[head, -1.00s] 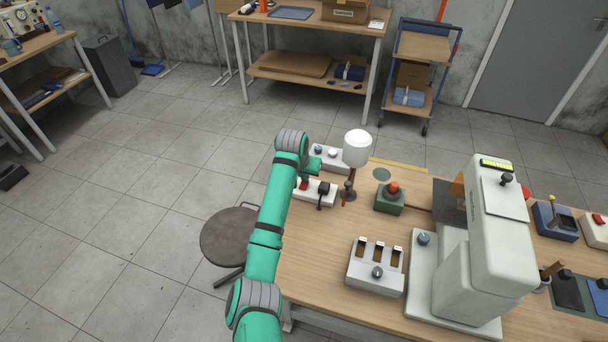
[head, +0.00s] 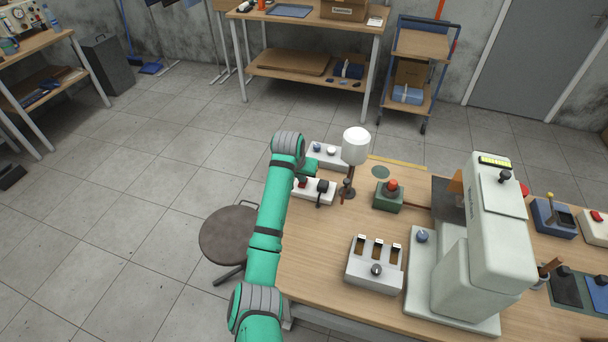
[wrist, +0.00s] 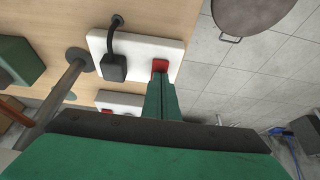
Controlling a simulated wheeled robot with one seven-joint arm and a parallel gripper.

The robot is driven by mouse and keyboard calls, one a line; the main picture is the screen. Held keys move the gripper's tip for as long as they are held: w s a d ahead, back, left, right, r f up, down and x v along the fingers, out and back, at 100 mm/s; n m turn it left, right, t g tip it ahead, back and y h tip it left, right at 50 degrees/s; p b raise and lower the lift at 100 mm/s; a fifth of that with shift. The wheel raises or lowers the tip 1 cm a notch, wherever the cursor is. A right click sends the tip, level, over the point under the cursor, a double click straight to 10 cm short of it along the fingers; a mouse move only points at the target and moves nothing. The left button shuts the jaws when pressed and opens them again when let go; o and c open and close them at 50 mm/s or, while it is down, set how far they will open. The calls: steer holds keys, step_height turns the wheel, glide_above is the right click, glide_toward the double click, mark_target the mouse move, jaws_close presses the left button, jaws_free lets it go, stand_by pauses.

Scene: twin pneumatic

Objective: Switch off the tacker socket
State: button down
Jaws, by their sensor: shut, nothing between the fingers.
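A white socket block (head: 326,194) with a black plug (head: 321,186) lies at the left side of the bench. It also shows in the wrist view (wrist: 142,47), with the plug (wrist: 114,67) and a red switch (wrist: 160,66) near one end. My gripper (wrist: 161,80) is shut and empty, its fingertips at the red switch and covering part of it. I cannot tell whether they touch it or which way the switch is tipped. A second white block with a red part (wrist: 108,110) is partly hidden behind my gripper. No label naming the tacker socket is readable.
A white-topped lamp-like post (head: 355,146) stands close right of the socket block. A white box with knobs (head: 327,155) lies behind. A green box with a red button (head: 388,197) and a large pale machine (head: 480,240) stand further right. A round stool (head: 230,235) is at left.

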steer(key=shift+s, duration=0.1)
steer(key=shift+r, duration=0.6)
steer(key=v, duration=1.3)
steer(key=shift+f, duration=0.1)
steer(key=shift+w+d+r, duration=0.25)
steer(key=shift+w, duration=0.4)
